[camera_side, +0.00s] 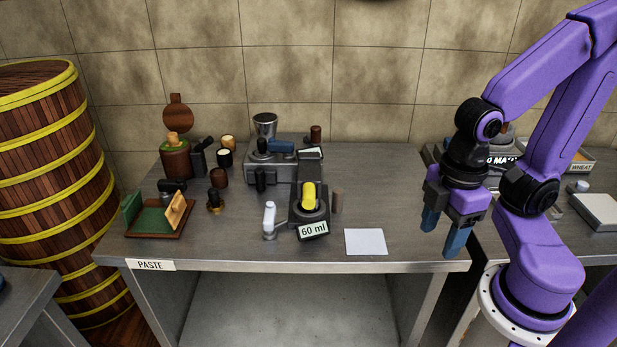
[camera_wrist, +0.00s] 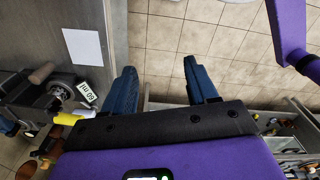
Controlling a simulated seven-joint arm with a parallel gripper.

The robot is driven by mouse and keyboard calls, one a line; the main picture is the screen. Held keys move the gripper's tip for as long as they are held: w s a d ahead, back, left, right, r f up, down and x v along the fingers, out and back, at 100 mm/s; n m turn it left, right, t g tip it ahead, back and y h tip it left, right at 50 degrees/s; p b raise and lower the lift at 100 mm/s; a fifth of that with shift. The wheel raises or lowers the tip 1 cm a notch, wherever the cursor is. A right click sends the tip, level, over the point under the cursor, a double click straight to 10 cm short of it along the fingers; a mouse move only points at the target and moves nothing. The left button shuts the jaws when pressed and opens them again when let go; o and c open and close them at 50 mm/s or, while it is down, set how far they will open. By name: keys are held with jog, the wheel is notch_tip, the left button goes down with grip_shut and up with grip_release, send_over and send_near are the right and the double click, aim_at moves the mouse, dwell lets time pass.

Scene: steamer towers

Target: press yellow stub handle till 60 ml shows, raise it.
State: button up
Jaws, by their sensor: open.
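The yellow stub handle (camera_side: 309,195) stands on a dark dispenser (camera_side: 318,215) in the middle of the metal table. The dispenser's front sign (camera_side: 313,230) reads 60 ml. In the wrist view the yellow handle (camera_wrist: 72,117) is at the lower left, partly cut by my gripper body, with the 60 ml sign (camera_wrist: 87,92) beside it. My gripper (camera_side: 440,235) is open and empty, with blue fingers pointing down near the table's right end, well right of the handle. In the wrist view my open gripper (camera_wrist: 162,85) has nothing between its fingers.
A white sheet (camera_side: 366,242) lies right of the dispenser. A grey machine (camera_side: 270,155) is behind. A green-and-wood tray (camera_side: 160,218) is at left. The table between sheet and gripper is clear.

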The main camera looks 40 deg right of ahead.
jog(key=w+a+r+m, duration=0.3)
jog(key=w+a+m, duration=0.15)
jog(key=w, duration=0.35)
notch_tip(320, 180, up, 6)
jog(key=m+g+h, duration=0.2)
jog(key=m, duration=1.5)
send_over(308, 190)
jog(key=w+a, duration=0.2)
jog(key=w, duration=0.1)
jog(key=x, duration=1.7)
jog(key=shift+a, duration=0.2)
grip_shut()
